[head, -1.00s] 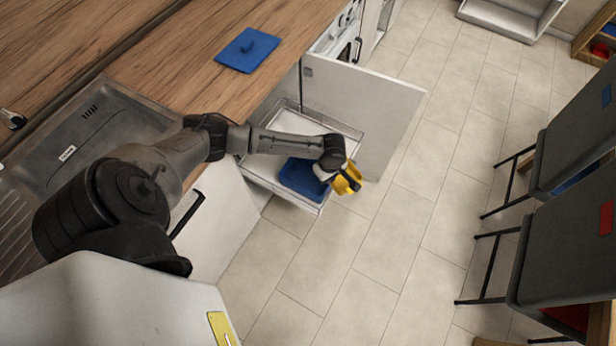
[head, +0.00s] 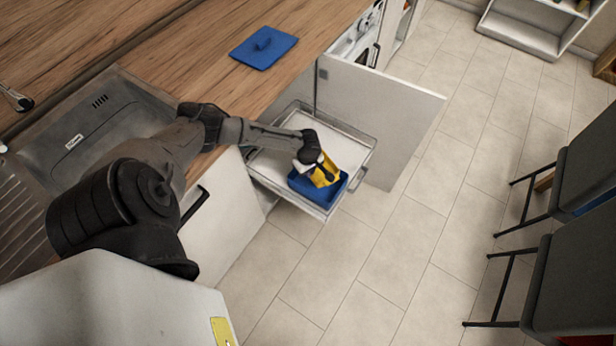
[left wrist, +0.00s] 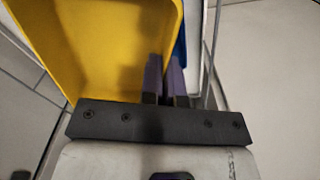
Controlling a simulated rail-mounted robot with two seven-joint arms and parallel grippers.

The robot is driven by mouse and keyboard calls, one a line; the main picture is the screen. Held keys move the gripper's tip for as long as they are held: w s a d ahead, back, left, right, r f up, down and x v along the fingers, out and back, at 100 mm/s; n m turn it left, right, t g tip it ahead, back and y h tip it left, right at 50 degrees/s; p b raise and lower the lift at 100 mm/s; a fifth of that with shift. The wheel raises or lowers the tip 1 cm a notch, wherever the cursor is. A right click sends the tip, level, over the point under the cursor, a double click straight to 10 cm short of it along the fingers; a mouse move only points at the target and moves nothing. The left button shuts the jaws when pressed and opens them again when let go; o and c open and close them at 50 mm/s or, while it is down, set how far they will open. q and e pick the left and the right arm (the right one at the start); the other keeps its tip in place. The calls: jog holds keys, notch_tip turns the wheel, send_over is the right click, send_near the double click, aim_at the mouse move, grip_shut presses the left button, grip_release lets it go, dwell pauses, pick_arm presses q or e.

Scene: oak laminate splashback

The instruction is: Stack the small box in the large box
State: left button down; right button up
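The small box is yellow (head: 326,170) and is held by my left gripper (head: 312,163). In the head view it is tilted and overlaps the large blue box (head: 322,199), whose near rim and right side still show. I cannot tell whether it is inside the blue box or just above it. In the left wrist view, the two fingers (left wrist: 164,80) are close together at one wall of the yellow box (left wrist: 95,40). A strip of the blue box (left wrist: 180,48) shows behind them. My right gripper is in neither view.
The blue box stands in a pulled-out wire-sided drawer (head: 277,167). An open white cabinet door (head: 385,115) stands just beyond the drawer. A blue lid (head: 263,48) lies on the wooden worktop (head: 200,70). Dark chairs (head: 580,190) stand at the right; the floor between is clear.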

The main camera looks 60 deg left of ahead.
pick_arm(q)
jog(key=shift+f+b, duration=0.95)
jog(key=shift+f, duration=1.05)
jog(key=shift+f, duration=0.15)
jog(key=shift+f, duration=0.45)
jog(key=c, duration=1.4)
grip_release()
jog(key=shift+o, duration=0.2)
